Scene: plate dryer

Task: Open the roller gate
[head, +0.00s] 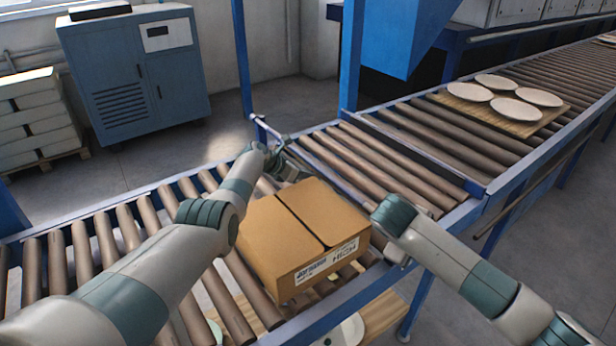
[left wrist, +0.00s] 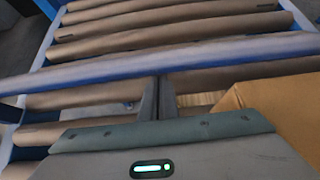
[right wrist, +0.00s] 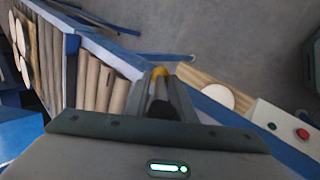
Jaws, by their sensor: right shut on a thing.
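The roller gate appears to be the short roller section (head: 385,165) in the middle of the conveyor; its rollers also show in the right wrist view (right wrist: 95,85). My left gripper (head: 282,160) is at the far rail, behind the box. In the left wrist view its fingers (left wrist: 158,85) are close together at a blue bar (left wrist: 215,55); whether they grip it is unclear.
A cardboard box (head: 300,225) sits on the rollers between my arms. Several white plates (head: 495,82) lie on a wooden board (head: 530,128) farther up the conveyor. A control box with red and green buttons (right wrist: 290,135) is near my right gripper. A blue cabinet (head: 135,75) stands behind.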

